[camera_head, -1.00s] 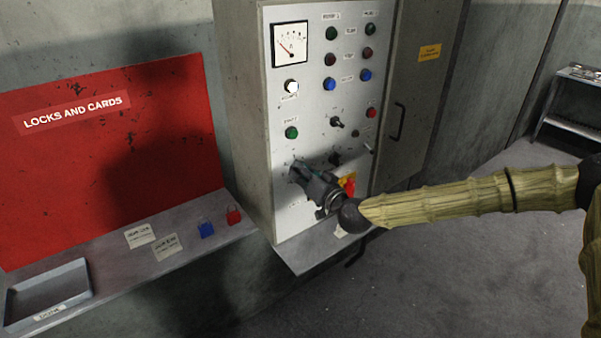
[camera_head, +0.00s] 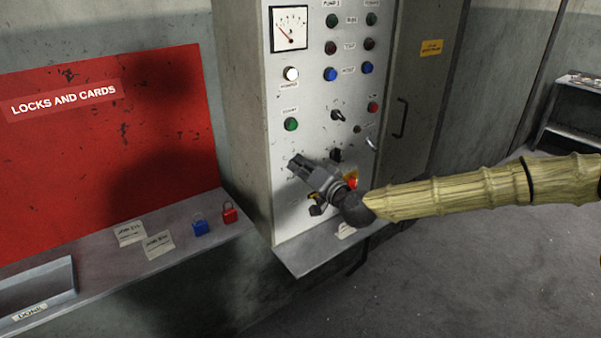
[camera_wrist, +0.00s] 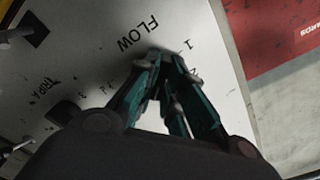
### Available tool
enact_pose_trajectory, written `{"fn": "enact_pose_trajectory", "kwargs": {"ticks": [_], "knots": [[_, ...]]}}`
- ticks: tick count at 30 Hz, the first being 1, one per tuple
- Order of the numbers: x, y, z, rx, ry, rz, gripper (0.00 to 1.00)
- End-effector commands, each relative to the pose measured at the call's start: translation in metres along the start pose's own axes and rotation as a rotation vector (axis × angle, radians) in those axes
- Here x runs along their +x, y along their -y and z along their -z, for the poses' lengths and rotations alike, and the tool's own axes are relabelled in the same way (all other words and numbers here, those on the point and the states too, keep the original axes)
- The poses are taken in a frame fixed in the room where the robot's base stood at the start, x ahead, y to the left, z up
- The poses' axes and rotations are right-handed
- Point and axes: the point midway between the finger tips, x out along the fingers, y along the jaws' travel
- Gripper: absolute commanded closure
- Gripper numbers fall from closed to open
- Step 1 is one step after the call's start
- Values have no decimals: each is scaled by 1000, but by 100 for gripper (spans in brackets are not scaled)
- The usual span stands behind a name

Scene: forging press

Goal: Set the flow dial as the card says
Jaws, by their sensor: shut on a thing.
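The flow dial is hidden between my fingertips on the lower left of the light panel (camera_head: 290,215). In the wrist view the FLOW label (camera_wrist: 138,34) and small scale numbers, a 1 among them, surround the spot. My gripper (camera_head: 295,164) is shut on the dial, against the panel; its fingers (camera_wrist: 165,62) also show in the wrist view. The dial's pointer and setting cannot be seen. A pale card (camera_head: 347,231) lies on the ledge under the panel, its writing too small to read.
A black knob (camera_head: 336,155) and a red button (camera_head: 352,182) sit right of my gripper. The left shelf holds two cards (camera_head: 130,233) (camera_head: 158,244), a blue padlock (camera_head: 200,226), a red padlock (camera_head: 229,213) and a grey tray (camera_head: 72,276). A gauge (camera_head: 290,29) is above.

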Motion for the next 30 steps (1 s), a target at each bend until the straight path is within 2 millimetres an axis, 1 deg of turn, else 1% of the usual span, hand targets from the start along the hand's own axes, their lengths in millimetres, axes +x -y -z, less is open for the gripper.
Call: {"fn": "enact_pose_trajectory", "kwargs": {"ticks": [8,9,11,12,13,23,26,30], "knots": [[0,-1,0,3,0,-2,100],[0,-1,0,3,0,-2,88],[0,-1,0,3,0,-2,77],[0,-1,0,2,0,-1,69],[0,-1,0,2,0,-1,68],[-2,0,0,2,0,-1,68],[-8,0,0,2,1,0,68],[-28,0,0,2,0,-1,68]]}}
